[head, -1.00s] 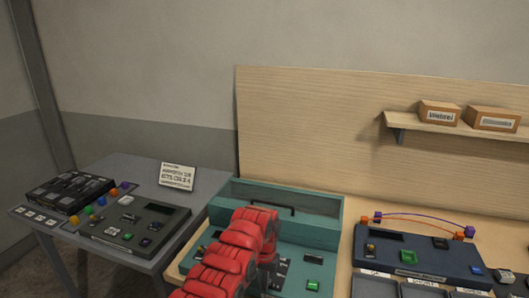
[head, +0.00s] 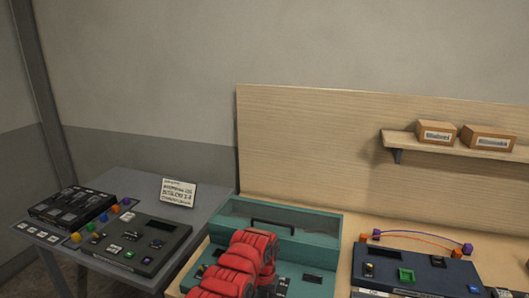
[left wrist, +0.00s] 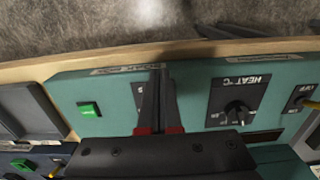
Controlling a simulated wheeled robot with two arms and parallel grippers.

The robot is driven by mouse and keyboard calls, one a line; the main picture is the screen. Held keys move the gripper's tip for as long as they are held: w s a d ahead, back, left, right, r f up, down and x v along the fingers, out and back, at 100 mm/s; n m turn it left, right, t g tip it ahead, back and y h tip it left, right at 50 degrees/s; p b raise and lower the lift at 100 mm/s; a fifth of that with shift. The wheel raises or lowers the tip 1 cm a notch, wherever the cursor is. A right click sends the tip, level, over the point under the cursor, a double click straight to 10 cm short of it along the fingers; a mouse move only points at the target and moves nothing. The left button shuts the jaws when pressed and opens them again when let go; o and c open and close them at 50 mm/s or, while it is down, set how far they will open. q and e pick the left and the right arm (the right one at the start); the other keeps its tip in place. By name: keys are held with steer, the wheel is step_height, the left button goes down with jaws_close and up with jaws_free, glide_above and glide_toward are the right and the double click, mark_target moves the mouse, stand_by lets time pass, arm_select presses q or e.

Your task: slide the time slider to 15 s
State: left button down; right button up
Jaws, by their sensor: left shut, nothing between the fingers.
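The teal console (head: 325,232) stands on the wooden bench in the head view, partly covered by my red left arm. In the left wrist view its face (left wrist: 190,80) fills the middle, seen upside down. My left gripper (left wrist: 158,72) is shut and empty, its dark fingers over a dark slot panel (left wrist: 138,92) marked with an "S". This panel looks like the time slider's. The fingers hide most of it, so the slider's knob and setting cannot be read, nor can contact. My right gripper is in neither view.
A HEAT dial (left wrist: 237,108) and a green button (left wrist: 88,110) flank the fingers in the left wrist view. A dark blue console (head: 415,268) with wires stands to the right, and a grey side table (head: 150,190) with another dark console (head: 140,245) to the left.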

arm_select(q)
step_height(320, 180, up, 6)
steer(key=p, duration=0.3)
steer(key=shift+r, duration=0.2)
